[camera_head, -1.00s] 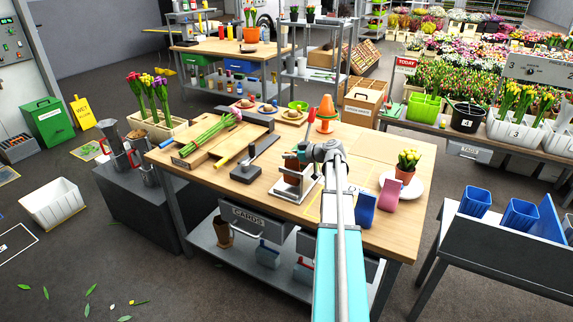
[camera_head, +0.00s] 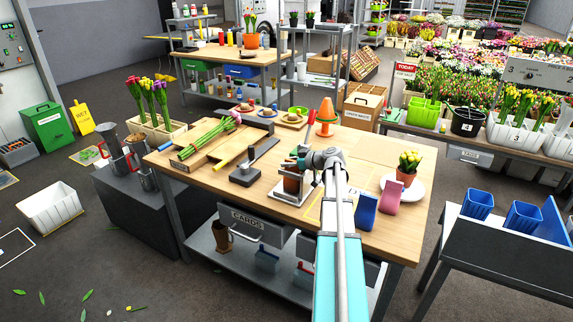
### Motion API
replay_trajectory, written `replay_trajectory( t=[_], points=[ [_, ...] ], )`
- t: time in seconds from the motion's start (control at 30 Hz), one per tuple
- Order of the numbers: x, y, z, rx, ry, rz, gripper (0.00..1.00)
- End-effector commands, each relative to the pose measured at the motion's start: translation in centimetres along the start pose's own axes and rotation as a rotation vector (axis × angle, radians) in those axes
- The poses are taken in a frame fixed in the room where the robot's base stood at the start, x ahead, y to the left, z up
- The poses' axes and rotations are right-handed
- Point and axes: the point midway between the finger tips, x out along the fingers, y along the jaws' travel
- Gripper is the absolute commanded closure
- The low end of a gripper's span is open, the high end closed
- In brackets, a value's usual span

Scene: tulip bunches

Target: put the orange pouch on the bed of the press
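My gripper (camera_head: 300,158) is over the middle of the wooden workbench (camera_head: 345,230), pointing left from the end of my arm. Its fingers are small and dark, and their gap does not show. Just below it, a reddish-brown item (camera_head: 292,184) stands over a pale metal plate; I cannot tell whether it is a pot or the orange pouch, or whether the gripper touches it. A dark grey lever device (camera_head: 246,175), which looks like a press, stands to the left with its handle raised. A blue upright pouch-like item (camera_head: 365,211) and a pink one (camera_head: 388,196) stand to the right.
An orange cone (camera_head: 326,117) stands at the bench's back. A potted tulip (camera_head: 407,168) stands on a white plate at right. Cut tulips (camera_head: 212,134) lie on a wooden board at left. Some bare wood shows behind the gripper and along the front edge.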

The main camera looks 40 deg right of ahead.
Motion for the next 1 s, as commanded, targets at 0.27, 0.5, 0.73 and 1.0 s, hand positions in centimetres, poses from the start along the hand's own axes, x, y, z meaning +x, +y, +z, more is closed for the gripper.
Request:
replay_trajectory(
  t=[0.27,0.5,0.73,1.0],
  points=[
    [0.0,0.0,0.0,0.000,0.000,0.000,0.50],
    [-0.1,0.0,-0.3,0.000,0.000,0.000,0.50],
    [-2.3,0.0,-0.4,0.001,0.000,0.002,0.50],
    [-6.6,0.0,-0.5,0.001,0.001,0.003,0.50]
  ],
)
